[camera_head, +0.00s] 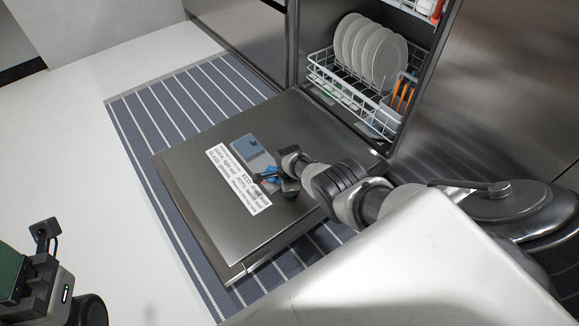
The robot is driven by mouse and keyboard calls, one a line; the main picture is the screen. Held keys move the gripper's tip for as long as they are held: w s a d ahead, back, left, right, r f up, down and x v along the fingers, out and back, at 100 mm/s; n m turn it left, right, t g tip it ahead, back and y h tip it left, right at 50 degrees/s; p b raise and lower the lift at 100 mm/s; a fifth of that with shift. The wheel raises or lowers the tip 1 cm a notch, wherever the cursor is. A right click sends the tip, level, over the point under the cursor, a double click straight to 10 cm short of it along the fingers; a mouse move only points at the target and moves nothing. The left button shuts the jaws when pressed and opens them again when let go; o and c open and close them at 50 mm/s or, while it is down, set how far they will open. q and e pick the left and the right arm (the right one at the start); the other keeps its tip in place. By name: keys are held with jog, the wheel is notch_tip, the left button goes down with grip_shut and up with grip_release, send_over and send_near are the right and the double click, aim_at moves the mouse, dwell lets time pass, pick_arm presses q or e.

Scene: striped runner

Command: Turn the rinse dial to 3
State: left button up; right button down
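The dishwasher door (205,160) lies open and flat. On it sits a small grey panel with a raised blue block (247,147). A smaller blue piece (271,171) shows beside my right gripper (268,181), whose dark fingers are low over the panel's near end. I cannot tell whether the fingers touch the blue piece or how far apart they are. No rinse dial or number can be made out; the gripper covers part of the panel. A dark part of my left arm (46,236), apparently its gripper, is at the lower left, far from the door.
A white printed label (238,180) lies on the door beside the panel. Behind it, a wire rack (345,97) holds several white plates (370,50) and orange-handled items (403,93). A striped runner (150,125) lies under the door. Clear white floor is to the left.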

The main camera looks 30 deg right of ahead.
jog(key=shift+s, duration=0.1)
jog(key=c, duration=1.2)
grip_release()
jog(key=shift+d, duration=0.1)
jog(key=shift+o, duration=0.2)
